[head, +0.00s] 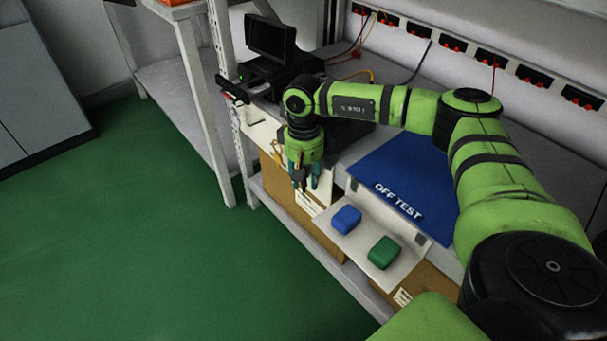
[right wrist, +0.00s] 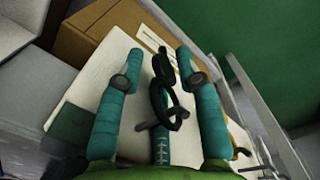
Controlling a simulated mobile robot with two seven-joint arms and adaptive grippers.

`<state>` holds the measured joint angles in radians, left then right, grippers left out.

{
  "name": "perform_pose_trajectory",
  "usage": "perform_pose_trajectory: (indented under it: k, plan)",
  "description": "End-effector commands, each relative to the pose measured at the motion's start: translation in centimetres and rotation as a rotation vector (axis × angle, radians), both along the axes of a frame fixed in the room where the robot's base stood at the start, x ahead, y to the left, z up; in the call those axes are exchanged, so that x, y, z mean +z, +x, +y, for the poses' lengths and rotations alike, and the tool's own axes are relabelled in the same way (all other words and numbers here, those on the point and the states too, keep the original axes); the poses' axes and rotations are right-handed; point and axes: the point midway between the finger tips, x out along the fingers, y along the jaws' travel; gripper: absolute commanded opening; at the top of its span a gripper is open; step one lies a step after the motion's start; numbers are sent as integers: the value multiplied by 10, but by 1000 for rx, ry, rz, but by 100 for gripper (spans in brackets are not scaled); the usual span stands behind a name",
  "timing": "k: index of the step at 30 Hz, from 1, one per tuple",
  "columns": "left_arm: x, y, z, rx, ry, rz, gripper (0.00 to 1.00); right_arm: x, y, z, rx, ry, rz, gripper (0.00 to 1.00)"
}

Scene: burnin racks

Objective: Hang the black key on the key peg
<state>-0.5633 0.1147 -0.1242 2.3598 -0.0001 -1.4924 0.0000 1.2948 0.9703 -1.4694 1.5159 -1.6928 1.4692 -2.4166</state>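My right gripper (head: 304,184) points down in front of the bench's near edge. In the right wrist view its teal fingers (right wrist: 160,72) stand apart at left and right, with a third in the middle. A black looped thing, which looks like the black key (right wrist: 167,108), lies between them, across the middle finger. Whether the fingers press on it or it rests on something behind cannot be told. A small dark shape also shows between the fingers in the head view. I cannot clearly make out the key peg. My left gripper is not in view.
A white tray (head: 349,244) holds a blue block (head: 346,219) and a green block (head: 384,252), right of the gripper. A blue "OFF TEST" mat (head: 395,170) lies behind it. Cardboard boxes (head: 283,200) stand below. A shelf post (head: 222,70) is at left; green floor is clear in front.

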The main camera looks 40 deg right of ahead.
Motion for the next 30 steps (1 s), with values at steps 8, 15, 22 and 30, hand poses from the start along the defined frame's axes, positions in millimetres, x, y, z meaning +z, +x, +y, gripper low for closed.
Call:
perform_pose_trajectory:
  k: [8, 15, 22, 30]
  plan:
    - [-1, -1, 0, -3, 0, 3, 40, 3, 2, -2, -6, -4, -7, 40]
    - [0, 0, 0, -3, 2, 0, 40, 39, 5, -2, -6, -3, -14, 40]
    - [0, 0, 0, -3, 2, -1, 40, 88, 5, -1, -4, -2, -8, 40]
    - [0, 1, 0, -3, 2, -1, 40, 118, 5, -1, -2, -1, -3, 40]
